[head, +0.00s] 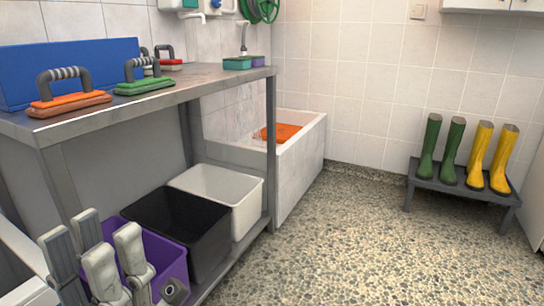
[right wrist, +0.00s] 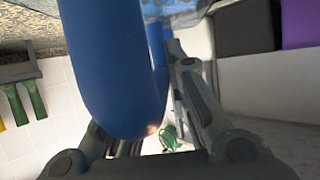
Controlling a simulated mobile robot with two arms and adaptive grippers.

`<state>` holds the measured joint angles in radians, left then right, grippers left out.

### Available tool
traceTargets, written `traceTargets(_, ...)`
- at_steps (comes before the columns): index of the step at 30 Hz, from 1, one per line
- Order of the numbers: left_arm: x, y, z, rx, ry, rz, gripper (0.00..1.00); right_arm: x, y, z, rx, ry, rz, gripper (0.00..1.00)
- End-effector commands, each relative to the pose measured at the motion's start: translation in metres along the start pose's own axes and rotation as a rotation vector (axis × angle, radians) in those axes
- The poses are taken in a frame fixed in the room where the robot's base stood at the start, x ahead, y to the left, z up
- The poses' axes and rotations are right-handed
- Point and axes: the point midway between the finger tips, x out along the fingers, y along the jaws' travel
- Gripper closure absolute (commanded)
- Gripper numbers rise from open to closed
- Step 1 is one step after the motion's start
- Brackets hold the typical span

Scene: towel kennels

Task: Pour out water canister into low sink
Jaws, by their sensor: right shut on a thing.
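The low sink (head: 300,172) is a white tiled basin on the floor at the back, past the end of the metal table, with an orange cloth (head: 281,132) in it. In the right wrist view my right gripper (right wrist: 163,75) is shut on a thick blue handle (right wrist: 115,75), taken to be the water canister's. The canister's body is mostly out of view; a pale translucent patch shows at the top edge. The head view shows neither the canister nor my right gripper. My left gripper (head: 97,258) is at the lower left, fingers apart and empty, in front of a purple bin (head: 158,250).
A metal table (head: 190,84) carries several brushes, sponges and a blue box (head: 70,72). Black (head: 180,228) and white (head: 235,192) bins stand below it. A low bench (head: 465,185) with green and yellow boots is at the right. The middle floor is clear.

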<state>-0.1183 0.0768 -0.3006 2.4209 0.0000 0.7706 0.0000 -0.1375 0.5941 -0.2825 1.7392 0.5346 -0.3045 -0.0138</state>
Motion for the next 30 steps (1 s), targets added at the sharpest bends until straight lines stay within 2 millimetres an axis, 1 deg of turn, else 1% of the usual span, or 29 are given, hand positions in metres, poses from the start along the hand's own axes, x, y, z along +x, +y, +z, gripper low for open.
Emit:
traceTargets(1,0.001,0.000,0.000,0.000,0.003,0.001,0.67,0.000,0.001,-0.008,-0.002,0.017,0.001,1.00)
traceTargets(10,0.000,0.000,0.000,0.001,-0.004,0.001,0.67,0.000,0.001,-0.008,-0.001,0.016,0.001,1.00)
traceTargets(14,0.000,-0.001,0.006,0.002,-0.025,0.000,0.67,-0.002,-0.002,-0.012,-0.001,0.017,-0.001,1.00)
traceTargets(17,0.001,-0.001,0.019,0.003,-0.065,-0.001,0.67,-0.007,-0.008,-0.018,0.000,0.017,-0.005,1.00)
traceTargets(20,0.000,-0.002,0.039,0.004,-0.128,-0.002,0.67,-0.014,-0.017,-0.027,-0.003,0.016,-0.009,1.00)
traceTargets(26,-0.011,-0.005,0.089,0.009,-0.293,-0.006,0.67,-0.030,-0.037,-0.049,-0.005,0.016,-0.017,1.00)
traceTargets(30,-0.025,-0.007,0.121,0.012,-0.411,-0.009,0.67,-0.042,-0.051,-0.064,-0.007,0.017,-0.021,1.00)
